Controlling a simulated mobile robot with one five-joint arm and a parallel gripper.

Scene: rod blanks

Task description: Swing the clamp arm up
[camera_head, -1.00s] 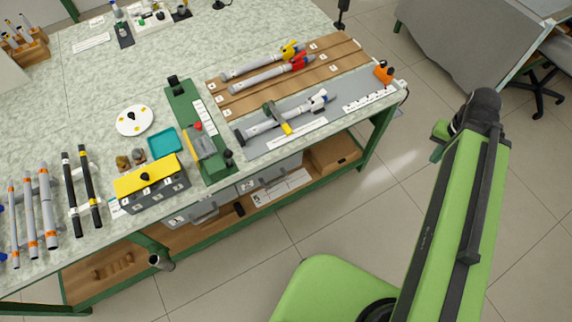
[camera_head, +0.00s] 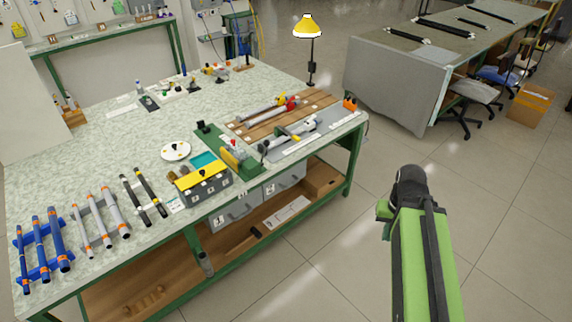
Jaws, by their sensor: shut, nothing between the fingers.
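A grey fixture plate (camera_head: 318,142) lies at the right end of the long workbench. A silver rod lies on it, with a small green clamp and a yellow-tipped clamp arm (camera_head: 291,135) across or beside it. The arm looks low, but it is too small to tell its exact angle. To its left a green fixture (camera_head: 205,131) carries a red knob and a yellow block. My green and black arm rises at the lower right, over the floor and well apart from the bench. My gripper is hidden beyond the arm's end, so its fingers do not show.
Wooden racks with rods (camera_head: 262,122) lie behind the plate. A yellow-topped grey box (camera_head: 204,187), a white disc (camera_head: 176,151) and several rods on stands are further left. Open floor lies between my arm and the bench.

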